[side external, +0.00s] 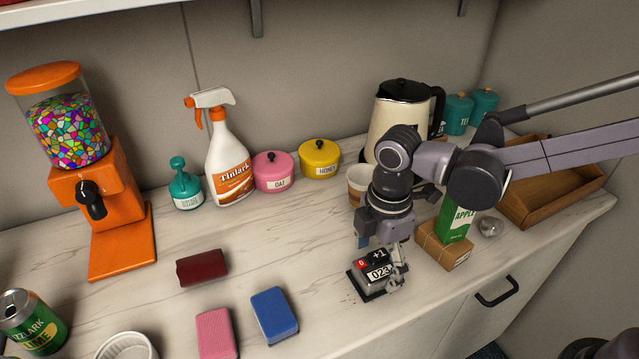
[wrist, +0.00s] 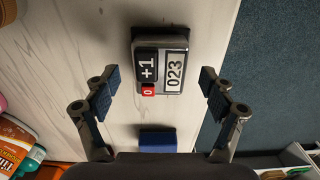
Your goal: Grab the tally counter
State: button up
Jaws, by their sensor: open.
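The tally counter (side external: 375,274) is a small black and silver box with "+1", a red button and the display "023". It sits on the marble-look counter near its front edge. In the wrist view the tally counter (wrist: 160,62) is upper centre, ahead of and between the two fingers. My gripper (side external: 382,262) is directly over and around the counter in the side view, partly covering its right side. In the wrist view my gripper (wrist: 158,90) is open with a wide gap and nothing held. Whether a finger touches the counter I cannot tell.
A blue sponge (side external: 274,315), pink sponge (side external: 216,333) and dark red block (side external: 202,268) lie to the left. A cardboard box (side external: 444,247) with a green carton (side external: 455,222) stands right, a paper cup (side external: 358,184) behind. The counter's front edge (side external: 466,292) is close.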

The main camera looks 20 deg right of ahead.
jog(key=shift+f, duration=1.1)
jog(key=shift+c, duration=0.3)
jog(key=c, duration=1.5)
jog(key=shift+c, duration=0.5)
jog(key=shift+r, duration=0.15)
